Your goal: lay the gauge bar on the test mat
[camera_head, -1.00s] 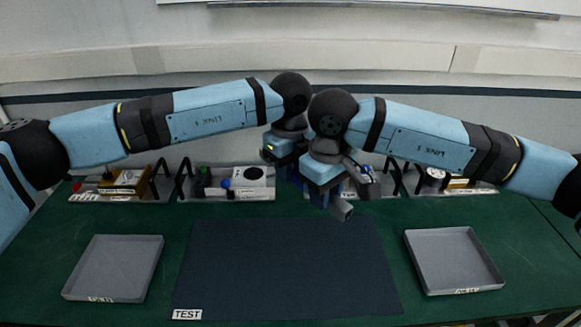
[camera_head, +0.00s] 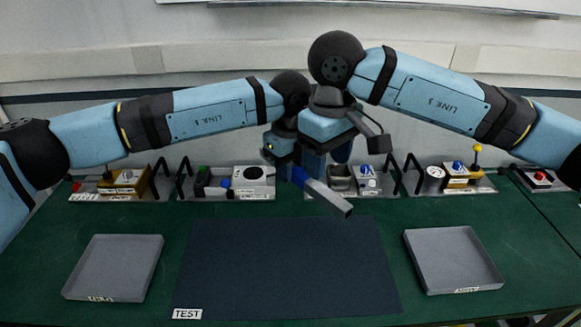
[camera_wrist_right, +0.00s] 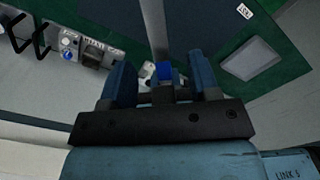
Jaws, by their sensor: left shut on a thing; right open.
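The gauge bar is a grey bar (camera_head: 334,202) with a blue part at its left end. It hangs in the air beyond the mat's far edge, slanting down to the right. My left gripper (camera_head: 288,168) is shut on it near the blue end. My right gripper (camera_head: 328,160) is open just above the bar. In the right wrist view the open jaws of my right gripper (camera_wrist_right: 163,80) frame the bar's blue part, and its grey length (camera_wrist_right: 154,30) runs beyond them. The dark blue test mat (camera_head: 285,270) lies bare on the green bench, with a TEST label at its near left corner.
A grey tray (camera_head: 114,268) stands left of the mat and another (camera_head: 453,260) right of it. Several equipment panels with black handles line the back of the bench (camera_head: 540,255). A yellow-knobbed lever (camera_head: 477,150) and a red button (camera_head: 540,175) stand at the back right.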

